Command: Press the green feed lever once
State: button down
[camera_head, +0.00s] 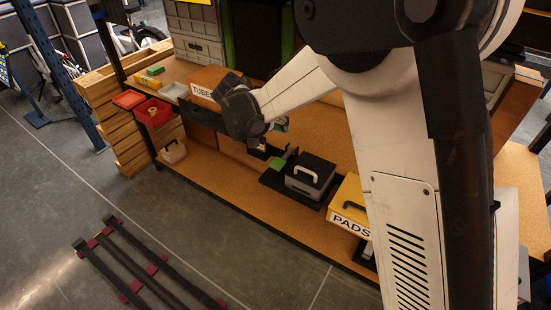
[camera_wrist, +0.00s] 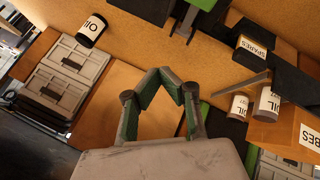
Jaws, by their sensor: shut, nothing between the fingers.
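The green feed lever (camera_head: 278,163) stands on a dark base on the bench's lower shelf in the head view, beside a grey box with a dark lid and handle. In the wrist view a green piece at the top edge (camera_wrist: 203,4), beside a grey post, appears to be the lever, cut off by the frame.
Next to the lever are the lidded grey box (camera_head: 311,172) and a yellow PADS box (camera_head: 350,207). An orange TUBES box (camera_head: 206,82) and a red bin (camera_head: 153,112) stand to the left. The wrist view shows an OIL can (camera_wrist: 91,30) and a SPARES box (camera_wrist: 251,52).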

jog(key=shift+f, duration=0.15)
jog(key=b, duration=0.4)
send_over(283, 158)
jog(key=s, duration=0.1)
jog(key=f, duration=0.7)
jog(key=shift+a, duration=0.35)
jog(key=shift+f+b, duration=0.55)
jog(key=shift+f, duration=0.25)
jog(key=shift+f, duration=0.1)
jog(key=shift+s+f+b, duration=0.1)
jog(key=shift+f+b, duration=0.2)
jog(key=shift+b, duration=0.15)
